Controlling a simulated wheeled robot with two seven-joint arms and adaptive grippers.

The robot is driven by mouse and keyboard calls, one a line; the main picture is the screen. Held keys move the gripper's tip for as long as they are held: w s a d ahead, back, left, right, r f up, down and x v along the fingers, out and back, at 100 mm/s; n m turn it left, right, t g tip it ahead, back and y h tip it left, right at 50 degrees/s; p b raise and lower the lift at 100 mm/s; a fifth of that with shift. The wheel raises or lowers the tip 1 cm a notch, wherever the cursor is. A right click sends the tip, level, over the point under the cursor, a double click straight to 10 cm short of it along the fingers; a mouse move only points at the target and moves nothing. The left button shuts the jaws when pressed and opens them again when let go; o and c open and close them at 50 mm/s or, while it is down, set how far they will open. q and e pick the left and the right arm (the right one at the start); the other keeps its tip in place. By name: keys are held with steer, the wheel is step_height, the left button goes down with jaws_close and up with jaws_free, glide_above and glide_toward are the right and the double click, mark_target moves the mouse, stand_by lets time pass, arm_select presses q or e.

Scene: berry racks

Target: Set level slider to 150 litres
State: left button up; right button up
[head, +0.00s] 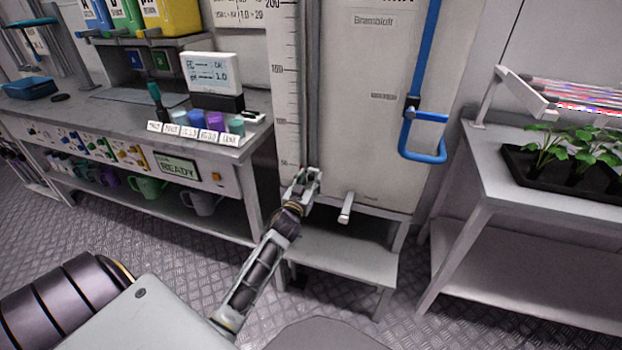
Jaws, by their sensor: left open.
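The tank (375,140) is a tall pale box labelled "Brambluft". A white level scale (285,100) with dark ticks and numbers runs up its left edge. A dark vertical rail (311,80) runs beside the scale. My left gripper (313,172) is open at the bottom of the rail, near the lowest number on the scale. No slider can be made out clearly; the gripper may hide it. I cannot tell whether the fingers touch anything. My right gripper is not in view.
A blue pipe (424,60) bends down the tank's right side. A tap (346,208) sticks out low on its front. A grey stand (345,258) is under it. A bench (70,118) with cups (209,124) is left; a plant rack (490,160) is right.

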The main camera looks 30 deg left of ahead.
arm_select(q)
steer(key=shift+x, duration=0.95)
jaws_close()
